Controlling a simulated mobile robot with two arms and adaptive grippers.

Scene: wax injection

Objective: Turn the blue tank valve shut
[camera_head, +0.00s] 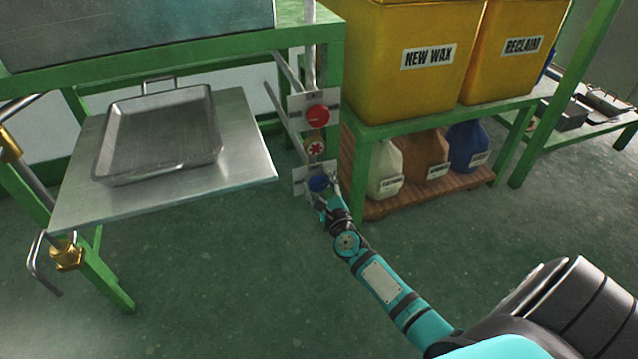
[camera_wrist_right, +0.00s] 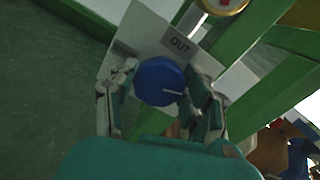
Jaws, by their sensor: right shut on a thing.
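The blue tank valve (camera_head: 319,184) is a round blue knob on a light metal plate (camera_head: 299,178), low on the green frame. In the right wrist view the blue knob (camera_wrist_right: 160,82) carries a pale line pointing right, and the plate reads "OUT". My right gripper (camera_head: 328,196) reaches it from below right. In the wrist view its two fingers (camera_wrist_right: 160,98) sit on either side of the knob, shut on it. My left gripper is not in view.
Above the blue valve are a red knob (camera_head: 317,115) and a brass valve with a red mark (camera_head: 315,148). A metal tray (camera_head: 213,140) lies on a shelf to the left. Yellow bins and jugs stand on a green rack (camera_head: 358,160) at right.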

